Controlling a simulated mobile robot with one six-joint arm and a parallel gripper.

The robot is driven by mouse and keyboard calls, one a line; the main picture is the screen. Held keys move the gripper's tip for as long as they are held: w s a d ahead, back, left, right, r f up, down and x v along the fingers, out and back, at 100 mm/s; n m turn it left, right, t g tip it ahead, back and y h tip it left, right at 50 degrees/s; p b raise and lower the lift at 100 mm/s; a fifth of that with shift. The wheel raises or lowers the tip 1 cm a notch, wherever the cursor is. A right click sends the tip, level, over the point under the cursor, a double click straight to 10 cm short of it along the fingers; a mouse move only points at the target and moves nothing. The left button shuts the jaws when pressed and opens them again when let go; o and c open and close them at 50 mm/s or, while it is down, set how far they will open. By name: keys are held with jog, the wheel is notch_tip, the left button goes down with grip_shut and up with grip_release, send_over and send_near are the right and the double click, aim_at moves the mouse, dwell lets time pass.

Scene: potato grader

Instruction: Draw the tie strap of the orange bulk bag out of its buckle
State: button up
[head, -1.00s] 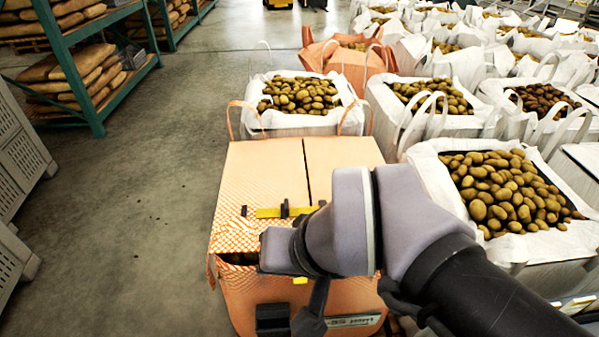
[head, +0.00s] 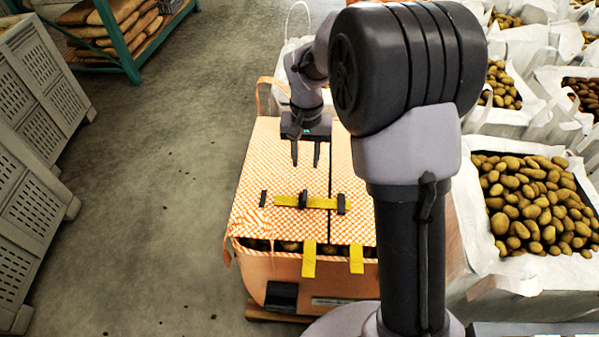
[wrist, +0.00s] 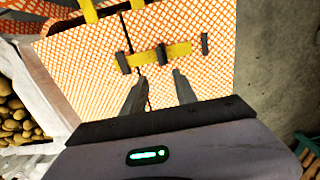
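The orange bulk bag (head: 285,160) stands with its chequered top flaps lying flat, split by a dark seam. The yellow tie strap (head: 322,202) lies across the seam and also shows in the wrist view (wrist: 180,50). A black buckle (head: 303,199) crosses the strap near its middle; it shows in the wrist view (wrist: 162,54). One black piece (head: 341,204) sits at the strap's right end, another (head: 263,198) lies apart to the left. My gripper (head: 305,160) points down above the far part of the bag, fingers apart and empty. In the wrist view its fingertips (wrist: 159,75) appear just short of the strap.
White potato bags (head: 515,270) stand to the right. Grey slatted crates (head: 35,190) stand at the left, with clear floor (head: 165,190) between. A rack (head: 130,50) is behind.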

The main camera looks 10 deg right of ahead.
aim_at(305, 194)
notch_tip(305, 194, down, 16)
jog(key=b, duration=0.6)
grip_shut()
dwell(0.9)
